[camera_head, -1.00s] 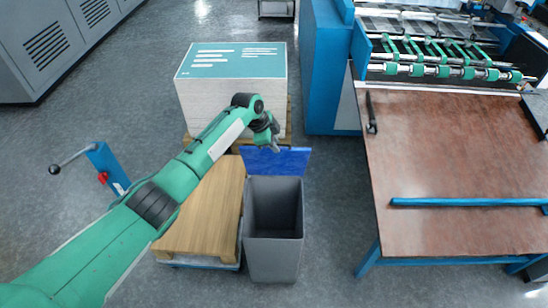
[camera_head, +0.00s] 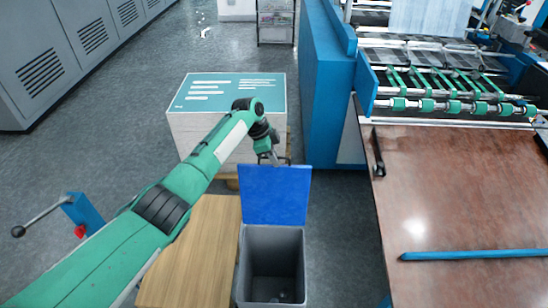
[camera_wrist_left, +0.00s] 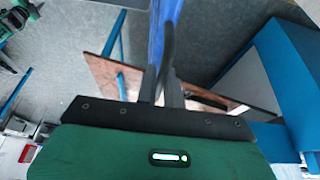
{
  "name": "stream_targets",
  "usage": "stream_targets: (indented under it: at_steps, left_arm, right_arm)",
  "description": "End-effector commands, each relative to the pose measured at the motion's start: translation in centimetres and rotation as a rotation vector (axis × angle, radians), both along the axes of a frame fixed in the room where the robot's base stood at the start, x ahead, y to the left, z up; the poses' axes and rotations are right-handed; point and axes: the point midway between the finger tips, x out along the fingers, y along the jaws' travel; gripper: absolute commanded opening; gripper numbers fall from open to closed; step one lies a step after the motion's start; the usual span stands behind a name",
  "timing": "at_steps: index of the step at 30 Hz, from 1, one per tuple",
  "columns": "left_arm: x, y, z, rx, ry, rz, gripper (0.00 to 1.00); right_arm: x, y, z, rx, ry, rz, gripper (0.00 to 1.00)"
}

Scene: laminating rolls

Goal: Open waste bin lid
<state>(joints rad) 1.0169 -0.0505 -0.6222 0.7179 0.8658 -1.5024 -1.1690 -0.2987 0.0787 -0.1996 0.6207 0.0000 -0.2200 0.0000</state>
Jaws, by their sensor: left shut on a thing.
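The grey waste bin (camera_head: 271,262) stands at the bottom centre of the head view with its mouth uncovered. Its blue lid (camera_head: 275,194) stands raised at the bin's far edge. My left gripper (camera_head: 273,161) is at the lid's top edge, shut on what looks like the lid's dark handle. In the left wrist view the gripper fingers (camera_wrist_left: 161,88) close around a dark curved bar beside the blue lid (camera_wrist_left: 156,35), seen edge-on. My right gripper is in neither view.
A wooden board stack (camera_head: 190,255) lies left of the bin. A paper stack (camera_head: 225,110) with a green top stands behind. A blue machine (camera_head: 330,90) and a brown table (camera_head: 450,200) are at the right. Floor shows between bin and table.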

Motion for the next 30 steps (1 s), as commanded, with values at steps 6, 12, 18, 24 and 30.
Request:
stream_targets:
  at_steps: [6, 12, 18, 24, 30]
  left_arm:
    - [-0.2, 0.2, -0.7, 0.007, 0.007, 0.000, 0.00]
    - [-0.2, 0.2, -0.8, 0.007, 0.008, 0.001, 0.21]
    - [-0.3, 0.2, -0.8, 0.007, 0.010, 0.001, 0.30]
    - [-0.2, 0.3, -0.6, 0.007, 0.009, 0.001, 0.30]
    - [0.0, 1.4, 2.1, 0.005, 0.001, 0.002, 0.30]
  right_arm:
    - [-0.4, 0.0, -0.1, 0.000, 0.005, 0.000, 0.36]
    - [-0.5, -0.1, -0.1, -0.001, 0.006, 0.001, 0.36]
    - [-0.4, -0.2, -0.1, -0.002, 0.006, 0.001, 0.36]
    - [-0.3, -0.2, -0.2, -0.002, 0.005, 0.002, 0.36]
    - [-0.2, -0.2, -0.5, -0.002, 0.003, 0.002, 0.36]
